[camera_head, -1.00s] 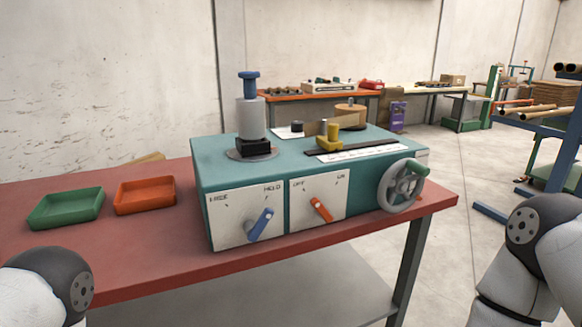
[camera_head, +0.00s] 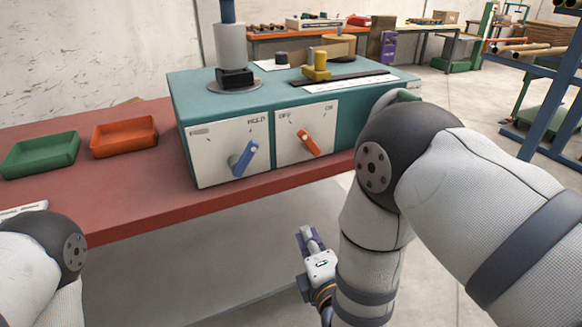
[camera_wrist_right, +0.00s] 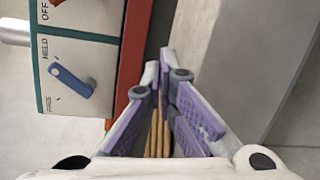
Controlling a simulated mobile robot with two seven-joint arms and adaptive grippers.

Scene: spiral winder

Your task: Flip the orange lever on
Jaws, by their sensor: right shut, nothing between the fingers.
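The orange lever (camera_head: 309,144) sits on a white panel on the front of the teal machine (camera_head: 300,88). It is tilted, its upper end leaning toward the OFF mark at left and its lower end down to the right; ON is marked at upper right. My right gripper (camera_head: 306,238) is below the table edge, under the lever and well apart from it, shut and empty. My left gripper is out of view; only part of that arm shows.
A blue lever (camera_head: 243,158) on the FREE/HOLD panel is left of the orange one, and also shows in the wrist view (camera_wrist_right: 72,81). The red table (camera_head: 130,195) carries green (camera_head: 40,155) and orange (camera_head: 124,137) trays. My right arm hides most of the handwheel.

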